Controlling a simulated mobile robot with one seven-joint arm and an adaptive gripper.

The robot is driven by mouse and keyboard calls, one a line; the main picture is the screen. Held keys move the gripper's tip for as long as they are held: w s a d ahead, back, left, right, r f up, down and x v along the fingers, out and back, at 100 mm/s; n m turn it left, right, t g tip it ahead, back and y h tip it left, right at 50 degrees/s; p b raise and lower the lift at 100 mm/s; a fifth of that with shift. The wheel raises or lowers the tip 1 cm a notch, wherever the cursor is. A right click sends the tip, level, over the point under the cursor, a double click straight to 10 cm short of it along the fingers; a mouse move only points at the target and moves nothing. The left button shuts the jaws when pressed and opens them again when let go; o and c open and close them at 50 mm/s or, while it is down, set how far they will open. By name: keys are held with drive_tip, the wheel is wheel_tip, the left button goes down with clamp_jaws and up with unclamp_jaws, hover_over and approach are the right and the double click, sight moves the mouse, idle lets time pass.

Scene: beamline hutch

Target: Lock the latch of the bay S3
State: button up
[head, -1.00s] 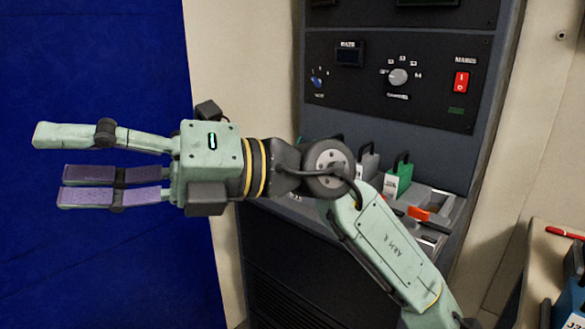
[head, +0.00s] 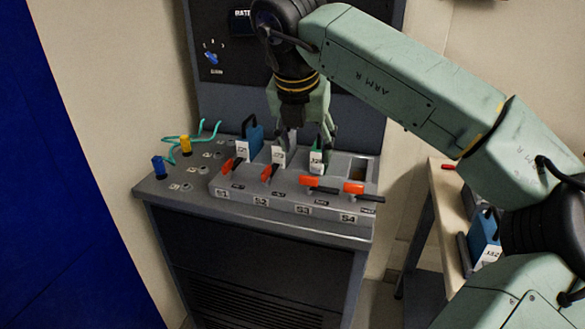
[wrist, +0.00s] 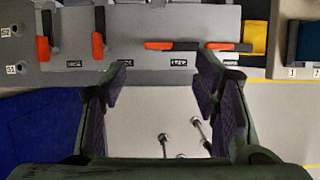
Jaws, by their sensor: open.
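Bay S3's latch (head: 312,182) has an orange handle with a black end and lies sideways across the front of the console, above the S3 label (head: 303,210). A green module (head: 317,158) with a white tag stands in the bay behind it. In the wrist view the latch (wrist: 160,45) also lies sideways, just beyond and between my fingertips. My gripper (head: 307,148) is open and empty, pointing down over the S2 and S3 modules in the head view. In the wrist view my gripper (wrist: 163,75) shows both fingers well apart. Its exact height above the latch is unclear.
The S1 latch (head: 229,165) and S2 latch (head: 268,172) point front to back; the S4 latch (head: 358,188) lies sideways. Blue (head: 252,141) and grey (head: 280,156) modules stand close by. The S4 slot (head: 360,169) looks empty. A side table (head: 446,215) stands right.

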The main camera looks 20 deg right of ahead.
sight(309, 177)
drive_tip(key=p+x, duration=0.2)
drive_tip(key=x, duration=0.7)
drive_tip(key=shift+w+f, duration=0.1)
drive_tip(key=shift+f, duration=0.2)
drive_tip(key=c, duration=1.2)
